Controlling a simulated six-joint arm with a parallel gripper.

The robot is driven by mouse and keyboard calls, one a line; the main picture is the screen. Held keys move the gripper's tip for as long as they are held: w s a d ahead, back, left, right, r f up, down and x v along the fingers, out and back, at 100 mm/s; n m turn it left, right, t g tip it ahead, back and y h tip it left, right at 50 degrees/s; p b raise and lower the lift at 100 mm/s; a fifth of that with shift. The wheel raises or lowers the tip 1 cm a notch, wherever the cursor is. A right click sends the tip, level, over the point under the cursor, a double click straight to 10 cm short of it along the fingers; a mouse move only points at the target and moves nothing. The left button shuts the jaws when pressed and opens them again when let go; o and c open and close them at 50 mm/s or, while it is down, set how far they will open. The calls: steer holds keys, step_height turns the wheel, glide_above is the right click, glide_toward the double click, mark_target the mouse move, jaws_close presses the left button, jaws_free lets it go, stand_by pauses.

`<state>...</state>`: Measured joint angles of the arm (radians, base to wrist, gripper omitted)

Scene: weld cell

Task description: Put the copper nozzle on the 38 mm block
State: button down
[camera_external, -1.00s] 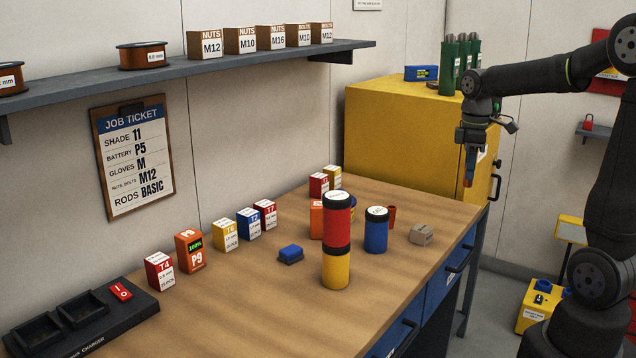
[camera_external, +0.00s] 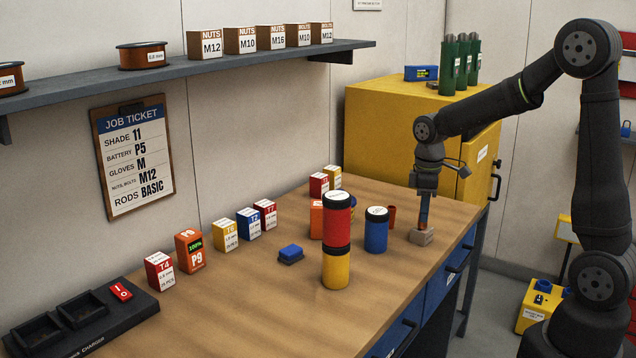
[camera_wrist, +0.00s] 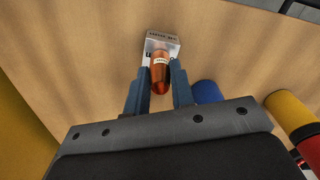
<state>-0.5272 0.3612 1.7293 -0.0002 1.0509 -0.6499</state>
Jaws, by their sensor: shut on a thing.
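The copper nozzle (camera_wrist: 160,75) is between the two blue-grey fingers of my gripper (camera_wrist: 160,84) in the wrist view. It also shows as a small reddish piece in the external view (camera_external: 423,222). My gripper (camera_external: 424,210) is shut on it and points down at the right side of the workbench. The grey-beige block (camera_external: 421,237) lies directly below the nozzle; in the wrist view its printed top (camera_wrist: 160,43) shows just past the nozzle. I cannot read its size, nor tell whether the nozzle touches it.
A blue canister (camera_external: 376,232) and a small reddish-brown cup (camera_external: 391,214) stand left of the block. A red and yellow stack with black caps (camera_external: 337,245) stands further left. A blue piece (camera_external: 291,253) lies beyond it. The bench edge is close on the right.

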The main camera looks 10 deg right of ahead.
steer(key=shift+f, duration=0.2)
steer(key=c, duration=1.2)
jaws_free()
steer(key=shift+c, duration=0.2)
step_height(320, 180, up, 12)
steer(key=shift+r, duration=0.2)
steer(key=shift+f, duration=4.2)
steer(key=shift+f, duration=0.1)
